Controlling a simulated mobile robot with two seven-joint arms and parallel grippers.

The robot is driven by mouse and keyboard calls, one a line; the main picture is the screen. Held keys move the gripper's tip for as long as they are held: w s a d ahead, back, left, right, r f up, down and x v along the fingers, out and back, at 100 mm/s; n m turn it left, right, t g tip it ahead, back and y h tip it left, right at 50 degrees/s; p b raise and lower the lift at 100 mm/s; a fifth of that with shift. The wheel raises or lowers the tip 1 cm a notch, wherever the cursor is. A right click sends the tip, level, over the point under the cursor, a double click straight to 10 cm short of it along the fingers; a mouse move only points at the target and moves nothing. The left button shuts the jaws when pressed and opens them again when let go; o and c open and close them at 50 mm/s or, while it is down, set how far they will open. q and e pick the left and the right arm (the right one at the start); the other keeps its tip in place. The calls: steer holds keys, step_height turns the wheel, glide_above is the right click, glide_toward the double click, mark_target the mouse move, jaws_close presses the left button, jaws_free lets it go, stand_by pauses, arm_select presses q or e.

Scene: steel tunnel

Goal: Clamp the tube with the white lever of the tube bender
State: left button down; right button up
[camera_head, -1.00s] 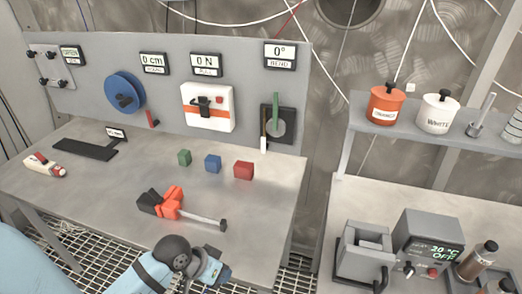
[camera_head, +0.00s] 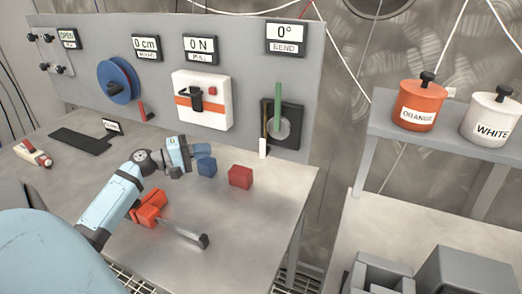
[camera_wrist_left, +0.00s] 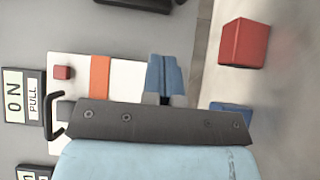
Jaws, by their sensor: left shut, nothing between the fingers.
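The tube bender (camera_head: 288,124) is a black plate with a grey disc on the right end of the upright grey panel. A green bar (camera_head: 278,100) stands upright on it, with a thin yellowish strip beside it. The short white lever (camera_head: 263,147) hangs at its lower left. I cannot tell which part is the tube. My left gripper (camera_head: 204,150) is over the table, left of the bender and well apart from it. Its fingers show shut and empty in the left wrist view (camera_wrist_left: 165,76). The bender is not seen there. My right gripper is not in view.
A blue cube (camera_head: 207,167) and a red cube (camera_head: 240,177) lie near my left gripper. The white pull box (camera_head: 203,100) sticks out from the panel. The table's right front is clear.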

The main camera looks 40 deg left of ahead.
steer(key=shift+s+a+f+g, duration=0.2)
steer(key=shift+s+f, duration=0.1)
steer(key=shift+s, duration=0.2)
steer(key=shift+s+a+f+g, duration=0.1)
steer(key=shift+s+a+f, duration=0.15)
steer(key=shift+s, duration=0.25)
arm_select(q)
steer(key=p, duration=0.2)
glide_toward(265, 146)
steer(key=w+a, duration=0.3)
steer(key=w, duration=0.2)
steer(key=d, duration=0.2)
steer(key=w+d, duration=0.1)
steer(key=d, duration=0.1)
steer(key=shift+w+f, duration=0.15)
steer(key=shift+w, duration=0.05)
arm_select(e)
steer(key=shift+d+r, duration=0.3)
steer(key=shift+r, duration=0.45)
arm_select(q)
steer(key=shift+p, duration=0.3)
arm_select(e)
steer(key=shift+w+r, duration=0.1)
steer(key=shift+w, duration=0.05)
